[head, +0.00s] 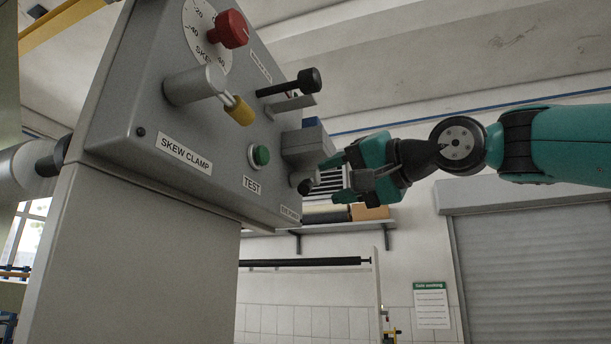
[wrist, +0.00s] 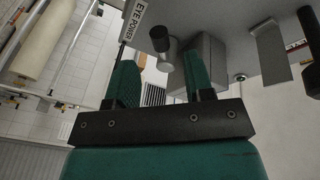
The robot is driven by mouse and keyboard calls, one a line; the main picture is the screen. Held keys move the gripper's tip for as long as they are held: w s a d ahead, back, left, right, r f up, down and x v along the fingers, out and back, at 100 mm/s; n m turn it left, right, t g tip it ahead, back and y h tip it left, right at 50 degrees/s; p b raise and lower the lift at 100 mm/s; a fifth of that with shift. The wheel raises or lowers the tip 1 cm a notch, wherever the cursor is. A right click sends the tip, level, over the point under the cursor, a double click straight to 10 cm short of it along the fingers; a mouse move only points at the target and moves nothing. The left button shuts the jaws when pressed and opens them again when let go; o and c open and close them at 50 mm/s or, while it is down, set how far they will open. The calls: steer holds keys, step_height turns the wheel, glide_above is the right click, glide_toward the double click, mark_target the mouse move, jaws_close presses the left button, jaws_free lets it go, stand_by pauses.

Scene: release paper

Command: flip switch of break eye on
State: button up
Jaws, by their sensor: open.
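The break eye switch is a short grey lever with a dark round tip (head: 304,187), low on the right edge of the grey control panel (head: 215,140). In the wrist view its dark tip (wrist: 160,38) shows close to the EYE POWER label (wrist: 135,18). My gripper (head: 332,180) is open just right of the switch, its teal fingers pointing at the panel. In the wrist view the lever lies between the lines of the two fingers of my gripper (wrist: 160,72), at about their tips. Contact cannot be told.
A grey box (head: 308,143) juts from the panel just above the switch. A black-knobbed lever (head: 290,83), green TEST button (head: 261,155), yellow-tipped SKEW CLAMP lever (head: 238,110) and red knob (head: 228,29) also project. A wall shelf (head: 320,227) and shutter (head: 535,275) stand behind.

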mark_target(310, 184)
steer(key=p+x, duration=0.2)
steer(key=x, duration=0.4)
steer(key=shift+r, duration=0.15)
steer(key=shift+w+a+p, duration=0.25)
steer(key=shift+a+p, duration=0.1)
jaws_close()
